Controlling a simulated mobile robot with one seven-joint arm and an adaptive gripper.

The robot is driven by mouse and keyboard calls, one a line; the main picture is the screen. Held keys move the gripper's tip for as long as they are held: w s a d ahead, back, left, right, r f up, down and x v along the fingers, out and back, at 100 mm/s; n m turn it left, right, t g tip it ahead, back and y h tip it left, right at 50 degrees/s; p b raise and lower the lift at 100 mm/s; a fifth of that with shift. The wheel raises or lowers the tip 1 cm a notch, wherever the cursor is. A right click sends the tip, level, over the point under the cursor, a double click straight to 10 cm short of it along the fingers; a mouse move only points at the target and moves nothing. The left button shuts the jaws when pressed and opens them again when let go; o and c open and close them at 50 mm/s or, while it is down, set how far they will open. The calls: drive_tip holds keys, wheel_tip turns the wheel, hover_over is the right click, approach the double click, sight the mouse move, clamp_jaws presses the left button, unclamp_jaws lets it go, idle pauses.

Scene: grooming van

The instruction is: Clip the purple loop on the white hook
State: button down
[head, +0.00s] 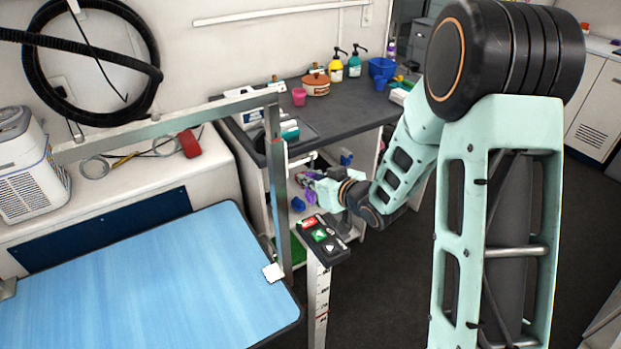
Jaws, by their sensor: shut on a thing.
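My gripper (314,184) is at the end of my mint-green arm, just right of the metal upright post and in front of the shelf unit under the dark counter. It is shut on a small purple thing, which I take for the purple loop (309,196). The loop's shape and how it sits in the jaws are too small to tell. I cannot surely pick out the white hook. A small white piece (273,272) is at the foot of the upright post, at the table's edge, apart from my gripper.
The blue grooming table (140,285) fills the lower left. A metal post (276,190) with a crossbar (165,127) rises at its edge. The dark counter (340,108) holds bottles and pots. Dark floor is open at right.

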drive_tip(key=c, duration=1.8)
unclamp_jaws()
drive_tip(key=shift+p+v, duration=0.9)
drive_tip(key=shift+v, duration=2.6)
drive_tip(key=shift+r, duration=0.1)
drive_tip(key=p+v, duration=0.1)
drive_tip(key=v, duration=0.4)
drive_tip(key=shift+p, duration=0.35)
drive_tip(key=shift+d, duration=0.1)
